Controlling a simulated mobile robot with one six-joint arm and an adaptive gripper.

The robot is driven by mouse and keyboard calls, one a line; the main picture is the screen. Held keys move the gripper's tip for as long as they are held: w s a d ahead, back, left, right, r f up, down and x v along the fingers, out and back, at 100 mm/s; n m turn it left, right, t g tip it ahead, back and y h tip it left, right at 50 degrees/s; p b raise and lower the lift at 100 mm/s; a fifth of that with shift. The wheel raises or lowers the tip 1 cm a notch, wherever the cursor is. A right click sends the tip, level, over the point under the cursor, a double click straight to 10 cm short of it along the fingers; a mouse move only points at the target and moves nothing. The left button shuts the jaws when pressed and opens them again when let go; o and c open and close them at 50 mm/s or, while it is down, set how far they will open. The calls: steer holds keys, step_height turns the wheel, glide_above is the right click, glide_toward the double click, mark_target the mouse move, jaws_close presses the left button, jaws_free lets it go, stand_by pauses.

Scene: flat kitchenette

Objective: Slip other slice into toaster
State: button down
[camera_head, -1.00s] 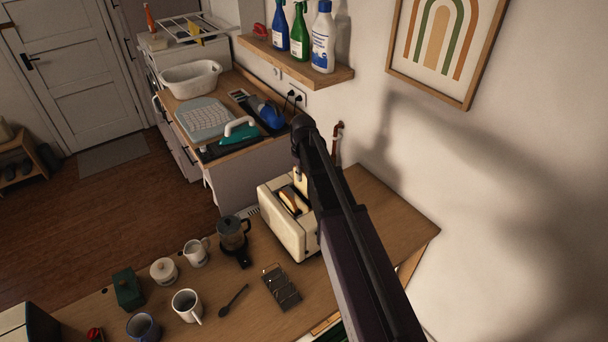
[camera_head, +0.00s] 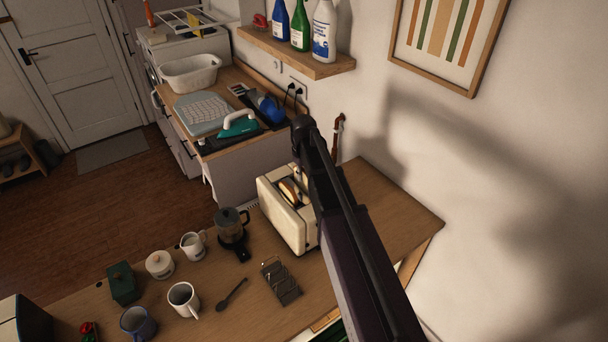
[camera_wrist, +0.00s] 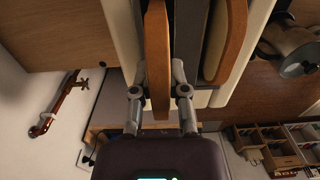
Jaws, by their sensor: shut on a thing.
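The cream toaster (camera_head: 275,215) stands on the wooden counter, beside the wall. One browned slice (camera_head: 289,191) shows in its slot; in the wrist view this slice (camera_wrist: 227,42) is on the right. My gripper (camera_wrist: 159,78) is shut on the other slice (camera_wrist: 157,45), one finger on each flat side. The held slice is upright and roughly parallel to the first, over the toaster's (camera_wrist: 125,30) left part in the wrist view. I cannot tell how far it is inside a slot. In the head view my arm hides the gripper and most of the held slice.
A copper pipe (camera_head: 337,137) runs on the wall behind. The counter at right (camera_head: 400,222) is clear.

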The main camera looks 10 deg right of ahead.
steer(key=c, duration=0.6)
jaws_free()
steer(key=shift+o, duration=0.2)
steer(key=shift+r, duration=0.1)
steer(key=shift+r+p, duration=3.95)
steer(key=shift+p, duration=0.1)
steer(key=shift+s+f, duration=0.1)
